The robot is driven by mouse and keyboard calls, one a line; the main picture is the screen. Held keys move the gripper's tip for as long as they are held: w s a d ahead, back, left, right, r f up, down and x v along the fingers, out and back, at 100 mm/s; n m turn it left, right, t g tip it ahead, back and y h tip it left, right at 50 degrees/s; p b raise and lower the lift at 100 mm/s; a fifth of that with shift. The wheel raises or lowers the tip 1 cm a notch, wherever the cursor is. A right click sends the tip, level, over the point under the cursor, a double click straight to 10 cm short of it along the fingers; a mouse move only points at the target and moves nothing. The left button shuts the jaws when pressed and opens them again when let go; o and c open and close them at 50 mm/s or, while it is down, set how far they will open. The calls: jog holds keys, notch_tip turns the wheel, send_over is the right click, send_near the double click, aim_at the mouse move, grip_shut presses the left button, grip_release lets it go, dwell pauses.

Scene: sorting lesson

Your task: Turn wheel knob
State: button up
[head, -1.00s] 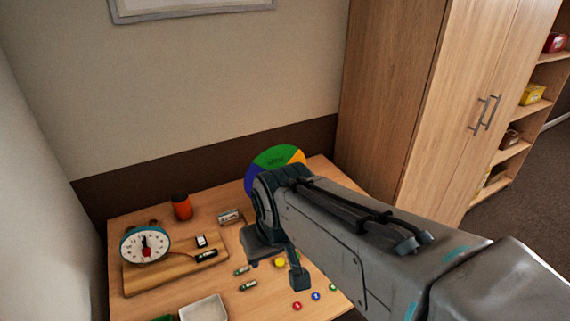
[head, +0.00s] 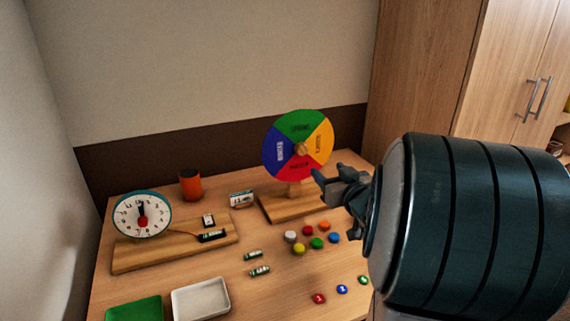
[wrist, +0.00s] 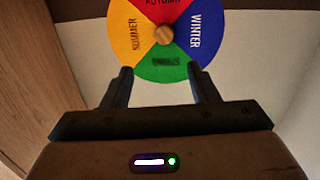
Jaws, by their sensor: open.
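The season wheel (head: 281,155) stands upright on a wooden base (head: 296,207) at the back right of the table. Its quarters are green, yellow, red and blue, and a round wooden knob (head: 300,149) sits at its centre. In the head view my gripper (head: 322,185) is just right of and below the knob, apart from it. In the wrist view the wheel (wrist: 128,45) fills the upper middle, with the knob (wrist: 164,36) above and between the fingertips. My gripper (wrist: 160,75) is open, with nothing between its fingers.
A clock (head: 155,224) on a wooden board, an orange cup (head: 190,186), batteries (head: 260,271), coloured pieces (head: 317,243), a white tray (head: 201,301) and a green tray (head: 135,310) are on the table (head: 234,276). A wooden cabinet (head: 420,70) stands behind on the right.

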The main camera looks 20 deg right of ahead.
aim_at(303, 150)
jog(key=shift+t+y, duration=0.4)
jog(key=shift+y, duration=0.1)
jog(key=w, duration=0.4)
jog(key=w+b, duration=0.1)
jog(key=w, duration=0.8)
jog(key=shift+w+a+f+b, duration=0.2)
jog(key=shift+w+f+b, duration=0.1)
jog(key=shift+f+b, duration=0.1)
jog(key=c, duration=1)
